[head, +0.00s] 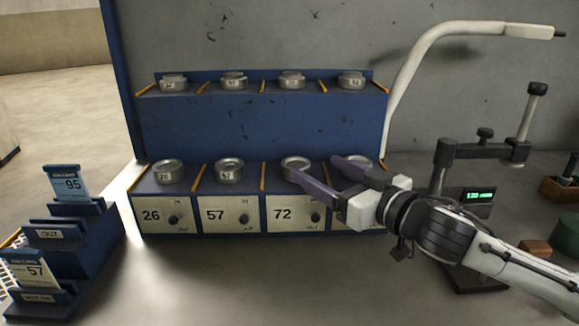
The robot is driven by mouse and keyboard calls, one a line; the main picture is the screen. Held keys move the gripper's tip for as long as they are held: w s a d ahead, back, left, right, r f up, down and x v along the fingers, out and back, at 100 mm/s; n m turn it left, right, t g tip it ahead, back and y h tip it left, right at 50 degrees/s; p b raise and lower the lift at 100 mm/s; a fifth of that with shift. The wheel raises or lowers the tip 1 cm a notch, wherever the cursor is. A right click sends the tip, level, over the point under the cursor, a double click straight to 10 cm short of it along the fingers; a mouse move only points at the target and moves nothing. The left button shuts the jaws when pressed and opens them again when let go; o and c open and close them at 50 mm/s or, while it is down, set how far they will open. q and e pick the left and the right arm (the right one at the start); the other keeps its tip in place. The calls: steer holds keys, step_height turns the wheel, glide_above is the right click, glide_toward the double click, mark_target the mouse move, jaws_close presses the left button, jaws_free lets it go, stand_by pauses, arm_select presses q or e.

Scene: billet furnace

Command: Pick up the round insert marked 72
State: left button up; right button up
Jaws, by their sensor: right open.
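A round metal insert (296,163) sits on the lower shelf of the blue rack, above the plate labelled 72 (290,213). Any marking on its front is hidden by a finger. My right gripper (311,168) comes in from the right with its two purple fingers open. One fingertip is in front of this insert and the other is to its right; I cannot tell whether they touch it. The fourth lower slot is largely covered by the gripper. My left gripper is not in view.
Other inserts sit on the lower shelf (169,171) and the upper shelf (292,79), with small markings. A blue card holder (90,242) stands at left. A dark stand (441,165) with a green display is at right. The counter in front of the rack is clear.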

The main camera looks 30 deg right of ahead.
mark_target(296, 164)
steer(key=shift+w+f, duration=0.1)
steer(key=shift+w, duration=1.35)
steer(key=shift+w+a+f+p, duration=0.1)
steer(key=shift+w+a+f, duration=0.05)
steer(key=shift+w, duration=0.7)
steer(key=shift+w+a+f+p, duration=0.1)
steer(key=shift+w+a+f, duration=0.1)
steer(key=shift+w, duration=0.7)
steer(key=shift+w+a+f+p, duration=0.1)
steer(key=shift+w+a+f, duration=0.05)
steer(key=shift+w, duration=0.7)
steer(key=c, duration=1.4)
steer(key=shift+r, duration=0.15)
steer(key=c, duration=0.3)
